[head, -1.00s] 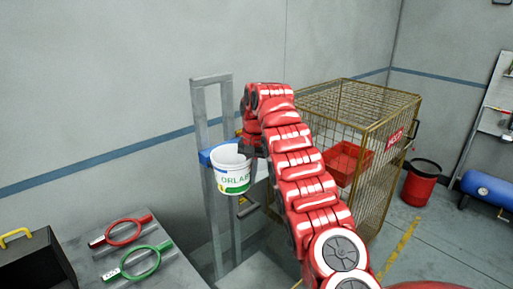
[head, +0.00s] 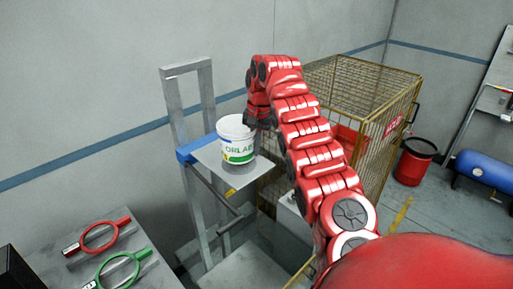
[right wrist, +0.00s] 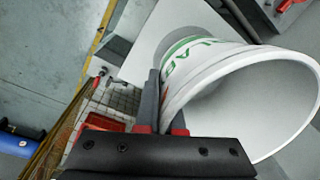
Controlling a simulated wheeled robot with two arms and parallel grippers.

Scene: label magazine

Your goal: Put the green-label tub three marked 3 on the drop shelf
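A white open tub (head: 238,142) with a green and yellow label and green letters is at my right gripper (head: 257,119). A mark 3 cannot be read. In the right wrist view, the fingers (right wrist: 160,112) are at the wall of the tub (right wrist: 205,80), near its rim, and appear closed on it. The tub is upright over the pale plate of the drop shelf (head: 208,158), which has a blue left edge. I cannot tell whether its base touches the plate. My left gripper is not in view.
A wire cage (head: 385,105) with a red bin stands right of the shelf, behind my right arm. A red ring tool (head: 98,237) and a green ring tool (head: 123,268) lie on the bench at lower left. A red drum (head: 414,162) stands far right.

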